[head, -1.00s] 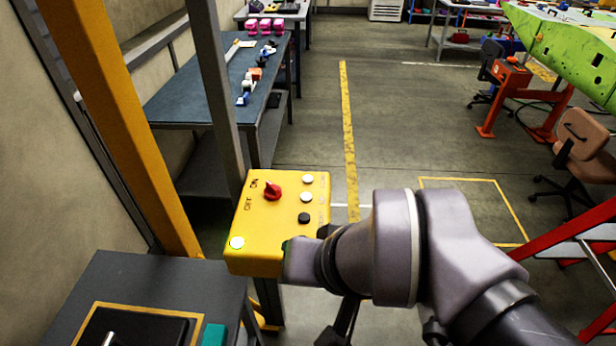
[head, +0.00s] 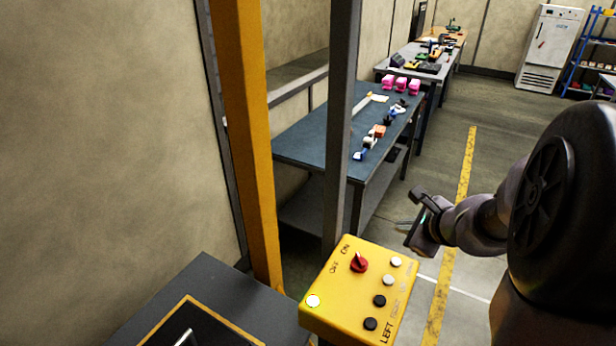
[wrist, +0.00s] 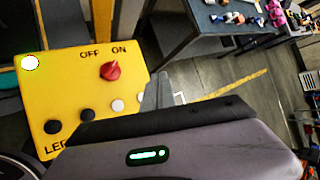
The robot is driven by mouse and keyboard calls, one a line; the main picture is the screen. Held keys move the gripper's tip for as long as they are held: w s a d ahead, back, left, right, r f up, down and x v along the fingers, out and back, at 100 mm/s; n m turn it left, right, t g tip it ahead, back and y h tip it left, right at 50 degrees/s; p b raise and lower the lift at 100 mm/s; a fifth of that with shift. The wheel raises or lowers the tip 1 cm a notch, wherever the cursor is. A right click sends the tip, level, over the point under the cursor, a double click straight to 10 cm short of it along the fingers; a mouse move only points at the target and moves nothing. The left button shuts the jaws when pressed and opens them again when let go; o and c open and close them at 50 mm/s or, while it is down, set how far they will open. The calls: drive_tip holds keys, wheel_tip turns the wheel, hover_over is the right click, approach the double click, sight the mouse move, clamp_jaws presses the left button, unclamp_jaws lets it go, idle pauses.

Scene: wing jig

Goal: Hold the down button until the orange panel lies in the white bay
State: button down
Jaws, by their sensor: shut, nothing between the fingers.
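A yellow control box (head: 325,318) stands at the lower middle of the head view. It carries a red knob (head: 359,263), a lit white lamp (head: 313,301), two white buttons (head: 388,280) and two black buttons (head: 379,300). LEFT is readable beside the lowest black button; the down label is not readable. The box (wrist: 80,85) also fills the left of the wrist view. My gripper (head: 418,232) is shut and empty, beyond the box's right side in the head view, with no visible contact with a button. The orange panel and white bay are not in view.
A grey post (head: 340,120) and an orange post (head: 248,140) rise behind the box. A dark bench (head: 205,285) stands at lower left. A blue-topped table (head: 320,125) with small parts stands behind. Open floor with a yellow line (head: 466,165) lies to the right.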

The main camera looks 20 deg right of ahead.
sight(398, 264)
drive_tip(key=shift+d+f+m, duration=0.25)
drive_tip(key=shift+d+m, duration=0.15)
drive_tip(key=shift+d, duration=0.3)
drive_tip(key=shift+f, duration=0.1)
wheel_tip(398, 264, down, 9)
drive_tip(key=b, duration=0.8)
drive_tip(key=shift+r, duration=0.2)
drive_tip(key=shift+f, duration=0.15)
idle(1.0)
drive_tip(key=shift+f+b, duration=0.25)
drive_tip(key=shift+b, duration=0.25)
drive_tip(key=shift+f+b, duration=0.5)
drive_tip(key=shift+b, duration=0.05)
idle(0.3)
idle(3.0)
drive_tip(key=shift+r+p, duration=0.75)
drive_tip(key=shift+r, duration=0.2)
